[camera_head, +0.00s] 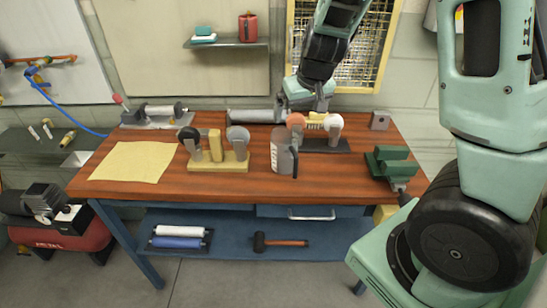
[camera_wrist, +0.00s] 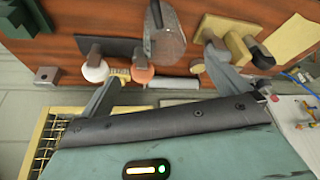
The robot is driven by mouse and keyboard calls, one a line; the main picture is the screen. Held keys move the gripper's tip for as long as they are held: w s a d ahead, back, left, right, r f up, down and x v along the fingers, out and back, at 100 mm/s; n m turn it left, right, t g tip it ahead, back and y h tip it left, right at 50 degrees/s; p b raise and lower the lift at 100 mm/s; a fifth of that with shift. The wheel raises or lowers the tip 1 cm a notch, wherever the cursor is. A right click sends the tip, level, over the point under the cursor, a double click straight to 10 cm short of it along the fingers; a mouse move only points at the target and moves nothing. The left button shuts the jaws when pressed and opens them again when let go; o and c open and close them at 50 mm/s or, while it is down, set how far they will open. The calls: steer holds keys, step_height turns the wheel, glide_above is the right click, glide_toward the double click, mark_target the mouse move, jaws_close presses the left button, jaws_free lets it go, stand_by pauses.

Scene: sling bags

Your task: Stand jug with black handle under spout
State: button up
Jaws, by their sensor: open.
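The grey, semi-clear jug (camera_head: 281,154) stands upright near the front middle of the wooden bench, its black handle on the right. In the wrist view the jug (camera_wrist: 166,48) shows beyond and between my fingers, not touched. My gripper (camera_head: 306,103) hangs over the bench's back edge, behind the jug; its fingers are hard to make out there. In the wrist view my gripper (camera_wrist: 160,66) is spread wide and empty. I cannot identify a spout for certain in either view.
Right behind the jug is a dark-based stand with orange and white knobs (camera_head: 333,122). A yellow stand (camera_head: 222,165) with round-topped posts is left of the jug. A green vise (camera_head: 390,162) sits at the right. Yellow cloth (camera_head: 132,162) lies left. A grey cylinder (camera_head: 250,116) lies at the back.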

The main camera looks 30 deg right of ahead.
mark_target(286, 145)
steer(key=shift+a+b+x, duration=0.15)
steer(key=shift+b+x, duration=0.2)
steer(key=shift+x, duration=2.5)
steer(key=shift+a+b+x, duration=0.15)
steer(key=shift+b+x, duration=0.15)
steer(key=shift+x, duration=2.55)
steer(key=shift+a+b+x, duration=0.15)
steer(key=shift+b+x, duration=0.2)
steer(key=shift+x, duration=2.5)
steer(key=shift+s, duration=0.1)
steer(key=c, duration=1.1)
